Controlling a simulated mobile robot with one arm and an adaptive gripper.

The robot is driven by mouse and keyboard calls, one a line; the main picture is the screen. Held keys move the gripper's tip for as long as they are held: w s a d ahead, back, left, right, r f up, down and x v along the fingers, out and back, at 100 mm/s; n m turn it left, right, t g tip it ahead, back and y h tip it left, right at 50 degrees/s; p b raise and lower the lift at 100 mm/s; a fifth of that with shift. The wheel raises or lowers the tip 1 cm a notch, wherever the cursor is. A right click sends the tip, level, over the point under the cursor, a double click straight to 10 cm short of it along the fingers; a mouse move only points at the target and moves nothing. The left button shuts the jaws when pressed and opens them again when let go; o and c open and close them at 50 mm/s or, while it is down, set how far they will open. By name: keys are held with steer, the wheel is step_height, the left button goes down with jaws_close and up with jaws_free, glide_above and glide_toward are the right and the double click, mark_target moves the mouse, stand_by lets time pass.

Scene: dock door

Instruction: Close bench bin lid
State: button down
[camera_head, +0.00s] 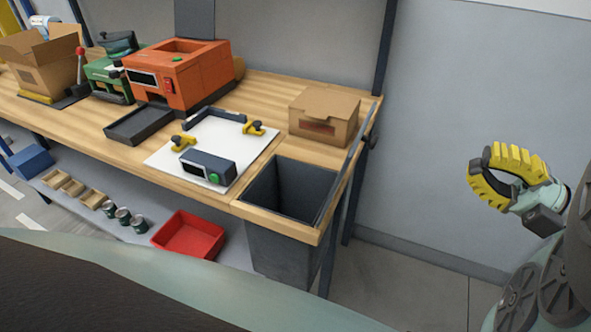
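The bench bin (288,192) is a dark grey box set into the right end of the wooden bench. Its top is uncovered and the inside looks empty. Its lid (345,160) appears as a thin dark panel standing up along the bin's right side, seen nearly edge-on. My gripper (484,161) has yellow-padded fingers and is in the air at the right, well apart from the lid. Its fingers curve into a ring with the tips together and nothing between them.
A cardboard box (323,115) stands on the bench behind the bin. A white board (213,150) with a small grey device (208,167) lies left of it. An orange machine (180,75) stands farther left. A red tray (188,235) is on the lower shelf. The floor right of the bench is clear.

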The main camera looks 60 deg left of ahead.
step_height(320, 180, down, 6)
steer(key=w+a+h+b, duration=0.1)
steer(key=w+a+b, duration=0.1)
steer(key=b, duration=0.2)
steer(key=p+x, duration=1.3)
steer(key=shift+s+a+f+t+p, duration=0.3)
steer(key=shift+s+p, duration=0.1)
steer(key=shift+a+r, duration=0.1)
